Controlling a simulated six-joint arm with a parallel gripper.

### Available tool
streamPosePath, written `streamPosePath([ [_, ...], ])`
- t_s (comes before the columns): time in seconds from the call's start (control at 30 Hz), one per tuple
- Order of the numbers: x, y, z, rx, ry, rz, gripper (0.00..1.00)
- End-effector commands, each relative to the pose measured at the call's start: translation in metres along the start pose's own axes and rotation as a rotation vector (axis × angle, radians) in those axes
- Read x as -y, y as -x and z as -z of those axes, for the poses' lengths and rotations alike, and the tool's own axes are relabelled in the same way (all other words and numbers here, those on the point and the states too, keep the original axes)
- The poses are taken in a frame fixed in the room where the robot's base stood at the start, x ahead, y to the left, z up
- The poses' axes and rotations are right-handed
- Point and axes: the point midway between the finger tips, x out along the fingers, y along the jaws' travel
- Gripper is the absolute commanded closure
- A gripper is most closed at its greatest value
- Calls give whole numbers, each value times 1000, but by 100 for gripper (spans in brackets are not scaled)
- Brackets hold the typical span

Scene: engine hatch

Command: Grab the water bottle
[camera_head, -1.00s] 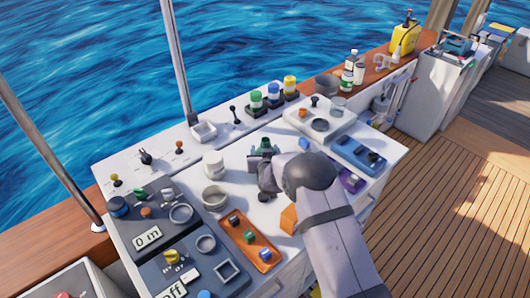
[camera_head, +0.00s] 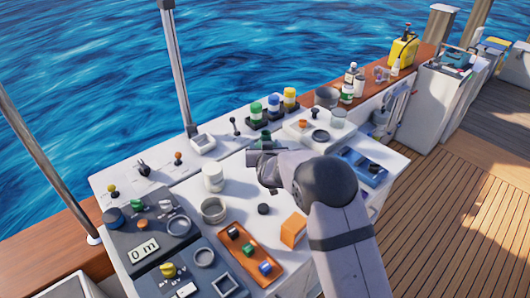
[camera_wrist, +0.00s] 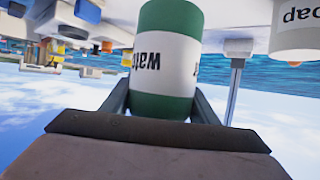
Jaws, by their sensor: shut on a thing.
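The water bottle (camera_wrist: 165,60) is white with green bands, and part of its "water" label shows upside down in the wrist view. My gripper (camera_wrist: 162,100) is shut on it, with one dark finger along each side. In the head view my gripper (camera_head: 256,158) is over the white console top (camera_head: 238,190), near its back. Only a green part of the bottle (camera_head: 262,141) shows behind it there; the rest is hidden. I cannot tell how far the bottle is from the surface.
A white container marked "soap" (camera_wrist: 300,28) stands beside the bottle in the wrist view. An orange block (camera_head: 293,229), a small black knob (camera_head: 264,209) and an orange tray (camera_head: 248,254) lie in front of my gripper. Green, blue and yellow canisters (camera_head: 272,106) stand behind it.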

Motion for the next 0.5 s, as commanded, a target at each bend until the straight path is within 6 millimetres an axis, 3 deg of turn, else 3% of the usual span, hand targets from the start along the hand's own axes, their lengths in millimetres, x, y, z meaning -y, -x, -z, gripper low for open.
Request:
streamPosePath([
  [0.5,0,8,21,-3,-1,0,78],
])
